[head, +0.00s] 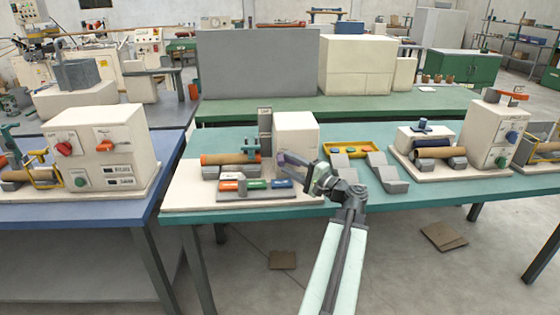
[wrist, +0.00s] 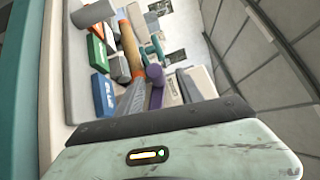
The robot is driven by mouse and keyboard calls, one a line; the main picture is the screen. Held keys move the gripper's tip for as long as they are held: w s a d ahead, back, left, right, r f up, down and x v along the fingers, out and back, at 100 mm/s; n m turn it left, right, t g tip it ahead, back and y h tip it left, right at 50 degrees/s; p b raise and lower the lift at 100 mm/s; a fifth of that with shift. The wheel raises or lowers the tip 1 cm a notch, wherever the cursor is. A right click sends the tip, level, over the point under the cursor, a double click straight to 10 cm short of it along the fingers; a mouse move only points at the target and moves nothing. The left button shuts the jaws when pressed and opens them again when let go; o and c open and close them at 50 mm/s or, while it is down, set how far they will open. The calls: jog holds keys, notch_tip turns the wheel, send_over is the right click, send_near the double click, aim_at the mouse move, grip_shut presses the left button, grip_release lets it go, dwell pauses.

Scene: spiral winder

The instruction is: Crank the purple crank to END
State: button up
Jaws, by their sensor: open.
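The winder stands on the teal table, with a brown roll (head: 228,158) at its left and a white housing (head: 297,132) behind. A purple crank (wrist: 155,75) shows in the wrist view, just beyond the dark edge of my gripper. In the head view a purplish part (head: 292,160) shows at the tip of my gripper (head: 312,176), partly hidden by it; I cannot tell whether they touch. My gripper is open and reaches in from the right, above the front of the winder. I cannot make out an END mark.
Orange (head: 229,185), green (head: 256,184) and blue (head: 281,183) labelled blocks lie at the winder's front. A yellow tray (head: 350,146) and grey blocks (head: 388,173) stand to the right. Another machine (head: 490,130) is farther right. A blue table (head: 90,212) is at left.

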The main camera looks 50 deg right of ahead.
jog(key=shift+s, duration=0.5)
jog(key=s, duration=0.8)
jog(key=shift+s+a, duration=0.3)
jog(key=shift+s, duration=0.1)
jog(key=shift+s+r, duration=0.1)
dwell(0.4)
